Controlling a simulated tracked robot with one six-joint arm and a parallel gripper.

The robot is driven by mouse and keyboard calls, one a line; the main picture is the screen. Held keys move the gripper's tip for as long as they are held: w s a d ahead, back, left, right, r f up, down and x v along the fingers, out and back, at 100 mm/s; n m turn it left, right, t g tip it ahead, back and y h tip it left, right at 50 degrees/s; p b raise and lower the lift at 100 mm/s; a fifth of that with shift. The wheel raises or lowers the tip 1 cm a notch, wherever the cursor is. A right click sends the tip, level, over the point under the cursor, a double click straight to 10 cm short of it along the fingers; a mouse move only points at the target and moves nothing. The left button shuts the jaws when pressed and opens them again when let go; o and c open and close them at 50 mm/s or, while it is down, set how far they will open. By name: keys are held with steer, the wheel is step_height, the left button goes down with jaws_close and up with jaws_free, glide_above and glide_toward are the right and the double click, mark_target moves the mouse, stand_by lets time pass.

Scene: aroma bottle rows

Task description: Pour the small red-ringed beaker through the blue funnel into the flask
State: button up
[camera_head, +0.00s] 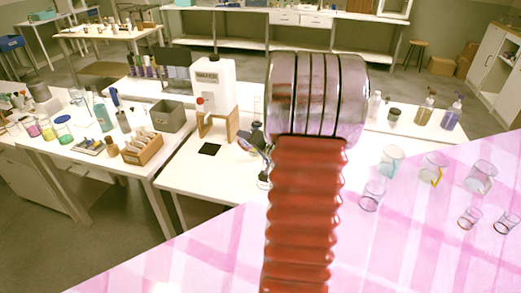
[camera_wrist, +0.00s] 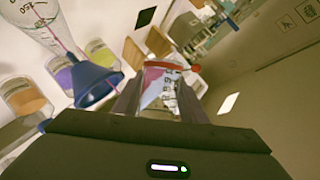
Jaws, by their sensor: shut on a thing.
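In the wrist view my gripper (camera_wrist: 160,108) is shut on a small clear beaker (camera_wrist: 155,88) with a red ring (camera_wrist: 168,66) at its far end. Pink and white show through the glass; I cannot tell whether that is its contents. The blue funnel (camera_wrist: 92,80) is just left of the gripper, apart from the beaker. Its stem points up-left into the neck of a clear flask (camera_wrist: 45,18) with volume marks; the view is strongly tilted.
Jars with orange (camera_wrist: 24,98), purple (camera_wrist: 62,72) and yellow contents stand beside the flask in the wrist view. In the head view, several empty-looking glasses (camera_head: 481,177) stand at right by a pink checked area (camera_head: 180,268).

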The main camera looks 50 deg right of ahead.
steer(key=shift+f+m, duration=0.2)
steer(key=shift+m, duration=0.2)
stand_by(0.9)
steer(key=shift+r+m+t+y, duration=0.6)
steer(key=shift+r+m+t, duration=0.1)
steer(key=shift+m, duration=0.4)
stand_by(5.6)
